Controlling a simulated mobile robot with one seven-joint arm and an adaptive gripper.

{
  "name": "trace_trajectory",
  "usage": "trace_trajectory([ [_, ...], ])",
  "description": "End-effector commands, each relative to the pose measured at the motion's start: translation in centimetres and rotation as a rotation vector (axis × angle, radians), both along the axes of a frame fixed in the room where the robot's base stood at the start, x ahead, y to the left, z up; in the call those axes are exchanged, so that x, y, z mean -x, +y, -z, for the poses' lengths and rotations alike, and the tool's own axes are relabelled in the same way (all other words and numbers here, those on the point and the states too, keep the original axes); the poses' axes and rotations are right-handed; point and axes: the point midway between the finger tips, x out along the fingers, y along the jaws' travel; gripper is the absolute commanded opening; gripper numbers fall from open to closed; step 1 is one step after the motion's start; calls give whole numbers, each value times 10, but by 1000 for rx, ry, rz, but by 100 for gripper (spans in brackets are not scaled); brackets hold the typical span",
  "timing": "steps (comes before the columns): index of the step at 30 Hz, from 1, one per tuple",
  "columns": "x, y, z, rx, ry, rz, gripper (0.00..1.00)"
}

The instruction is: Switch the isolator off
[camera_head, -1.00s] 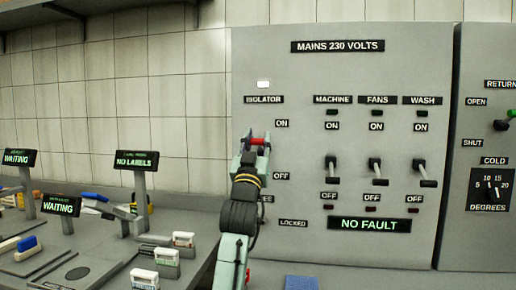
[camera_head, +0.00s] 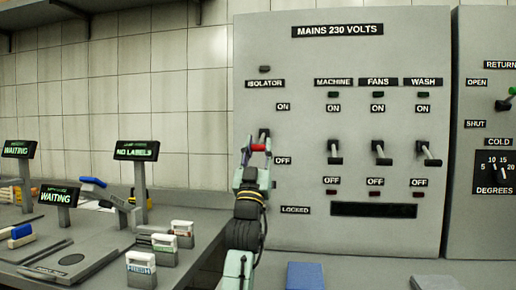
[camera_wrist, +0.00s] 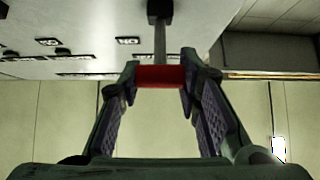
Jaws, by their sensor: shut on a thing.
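The isolator's lever has a red grip (camera_head: 259,147) and a dark stem, and stands on the grey mains panel (camera_head: 345,240). The lever now points down toward the OFF label (camera_head: 283,160), below the ON label (camera_head: 283,106). My gripper (camera_head: 258,152) is at the lever from below, shut on the red grip. In the wrist view the red grip (camera_wrist: 160,76) lies across between my two fingers, with the stem (camera_wrist: 160,40) beyond it. The isolator lamp (camera_head: 264,69) is dark. The fault display (camera_head: 374,210) is blank.
Machine (camera_head: 333,150), fans (camera_head: 381,150) and wash (camera_head: 427,152) levers stand to the right on the panel. A bench with "waiting" signs (camera_head: 60,196) and small boxes is at the left. A blue block (camera_head: 305,276) lies below the panel.

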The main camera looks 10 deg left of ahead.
Motion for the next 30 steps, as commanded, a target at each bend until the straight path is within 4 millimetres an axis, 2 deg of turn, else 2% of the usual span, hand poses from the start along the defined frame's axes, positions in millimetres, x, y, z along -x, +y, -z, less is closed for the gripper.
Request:
trace_trajectory([
  [1, -9, 0, 13, 4, 24, 1, 0],
  [6, -12, 0, 19, 4, 26, 1, 0],
  [26, -13, 0, 21, 3, 26, 2, 0],
  [27, -13, 0, 21, 3, 25, 2, 33],
  [30, -12, 0, 19, 3, 21, 2, 40],
])
